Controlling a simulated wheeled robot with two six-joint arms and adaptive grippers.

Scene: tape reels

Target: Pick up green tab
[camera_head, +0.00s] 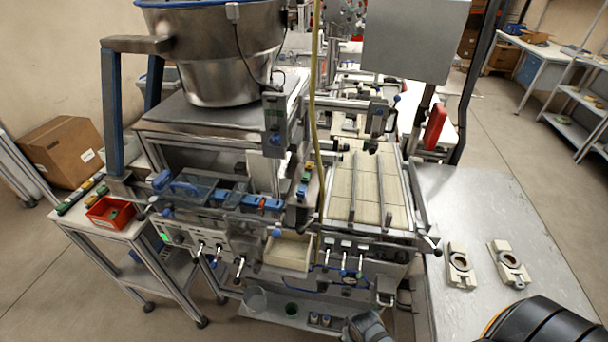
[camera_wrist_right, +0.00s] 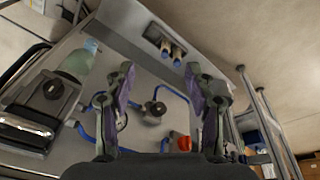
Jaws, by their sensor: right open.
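I cannot single out one green tab with certainty. In the head view, small green pieces lie at the far left: one inside the red bin (camera_head: 110,212), a green piece (camera_head: 102,190) behind it, and a green piece (camera_head: 65,207) at the edge of the side table. My right gripper (camera_wrist_right: 160,88) shows in the right wrist view with its two fingers wide apart and nothing between them. My left gripper is not in view.
The side table (camera_head: 137,228) stands left of the machine with its metal bowl (camera_head: 215,60). Two beige ring fixtures, one left (camera_head: 460,262) and one right (camera_head: 510,262), lie on the metal table (camera_head: 490,205). The right wrist view shows a red knob (camera_wrist_right: 184,143) and blue tubing (camera_wrist_right: 175,91).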

